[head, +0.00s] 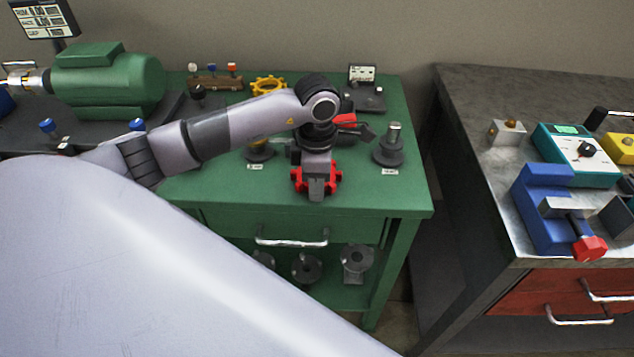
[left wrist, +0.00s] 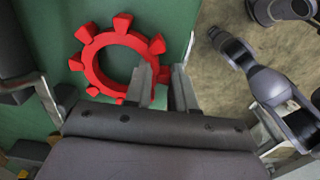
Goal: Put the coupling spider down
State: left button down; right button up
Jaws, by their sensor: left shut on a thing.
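The coupling spider is a red toothed ring (left wrist: 92,52) in the left wrist view, seen over the green bench top. In the head view only its red lobes (head: 299,179) show on both sides of my left gripper (head: 316,188), near the bench's front edge. My left gripper (left wrist: 168,88) is shut on the ring's right side. I cannot tell whether the spider touches the bench top or hangs just above it.
On the green bench (head: 215,190) a dark hub (head: 388,152) stands right of my gripper. A green motor (head: 108,80) is far left. Hubs sit on the lower shelf.

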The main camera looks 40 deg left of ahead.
pick_arm(q)
jog(key=shift+f, duration=0.2)
jog(key=shift+f, duration=0.1)
jog(key=c, duration=0.9)
grip_release()
jog(key=shift+c, duration=0.2)
